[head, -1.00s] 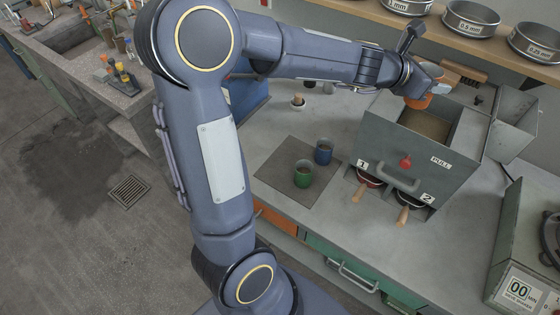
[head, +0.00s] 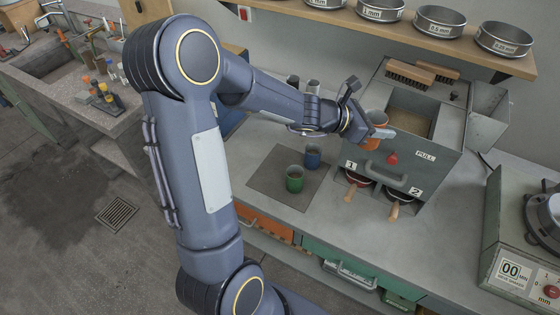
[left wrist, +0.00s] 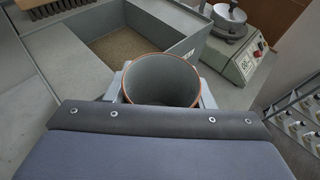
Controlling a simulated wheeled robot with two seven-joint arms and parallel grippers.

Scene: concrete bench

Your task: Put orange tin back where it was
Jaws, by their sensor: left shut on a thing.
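The orange tin (head: 377,126) is in my left gripper (head: 374,134), at the left front of the grey box with the PULL label in the head view. In the left wrist view the tin (left wrist: 162,82) shows its open grey inside and orange rim, upright between the fingers; it looks empty. My left gripper is shut on it. A dark mat (head: 268,189) lies on the bench to the left, with a green tin (head: 294,180) and a blue tin (head: 313,157) standing on it. My right gripper is not in view.
The grey box (head: 418,162) holds sand-like material (head: 405,119) and has a handle and red knob in front. Two brushes (head: 410,73) lie at its back. A shaker machine (head: 520,262) stands at right. The mat's front is bare.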

